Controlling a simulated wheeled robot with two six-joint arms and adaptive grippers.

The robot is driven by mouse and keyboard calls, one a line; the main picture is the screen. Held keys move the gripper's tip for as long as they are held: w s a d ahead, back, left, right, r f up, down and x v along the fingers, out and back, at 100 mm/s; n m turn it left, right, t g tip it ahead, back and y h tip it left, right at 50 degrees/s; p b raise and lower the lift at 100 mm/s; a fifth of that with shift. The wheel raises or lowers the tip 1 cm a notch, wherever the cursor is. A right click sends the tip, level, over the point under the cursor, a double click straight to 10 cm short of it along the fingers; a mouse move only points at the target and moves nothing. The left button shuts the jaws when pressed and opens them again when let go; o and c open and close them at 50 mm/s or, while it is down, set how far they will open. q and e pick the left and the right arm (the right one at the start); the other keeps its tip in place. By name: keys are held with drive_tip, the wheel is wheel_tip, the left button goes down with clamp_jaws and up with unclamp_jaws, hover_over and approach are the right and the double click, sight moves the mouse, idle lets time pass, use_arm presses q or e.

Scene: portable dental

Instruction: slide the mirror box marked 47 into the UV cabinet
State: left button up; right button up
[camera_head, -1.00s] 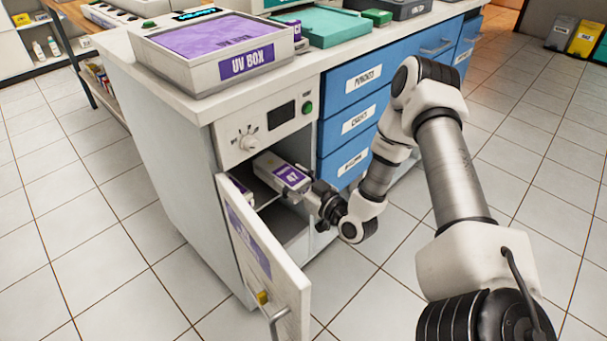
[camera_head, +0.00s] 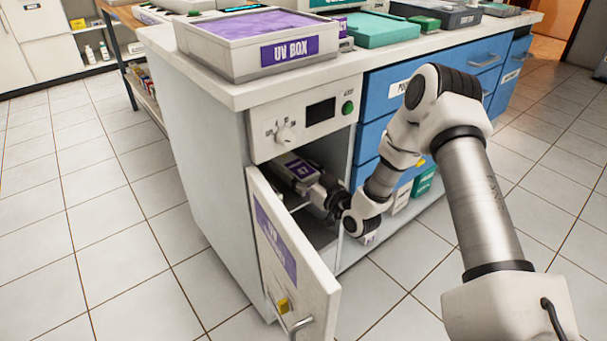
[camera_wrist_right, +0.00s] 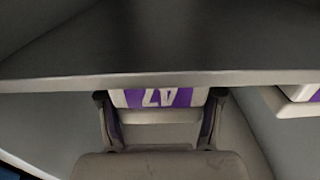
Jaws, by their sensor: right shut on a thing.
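The mirror box marked 47 (camera_head: 301,170), white with a purple label, lies partly inside the opening of the UV cabinet (camera_head: 262,148). My right gripper (camera_head: 328,193) is shut on its near end at the opening. In the right wrist view the two fingers (camera_wrist_right: 160,122) stand either side of the box (camera_wrist_right: 160,98), whose number appears upside down. A grey panel edge (camera_wrist_right: 160,80) hides the box's far part there. The cabinet door (camera_head: 288,250) stands open toward the front, left of my gripper. My left gripper is out of view.
Another white and purple box (camera_wrist_right: 298,98) shows at the right edge of the wrist view. A UV box (camera_head: 258,48) and a teal tray (camera_head: 378,30) stand on the counter above. Blue drawers (camera_head: 390,105) are right of the cabinet. The floor in front is clear.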

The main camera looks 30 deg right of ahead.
drive_tip(key=o, duration=1.6)
drive_tip(key=shift+c, duration=0.2)
drive_tip(key=shift+s, duration=0.15)
drive_tip(key=shift+s, duration=0.35)
drive_tip(key=s, duration=1.1)
drive_tip(key=shift+d, duration=0.45)
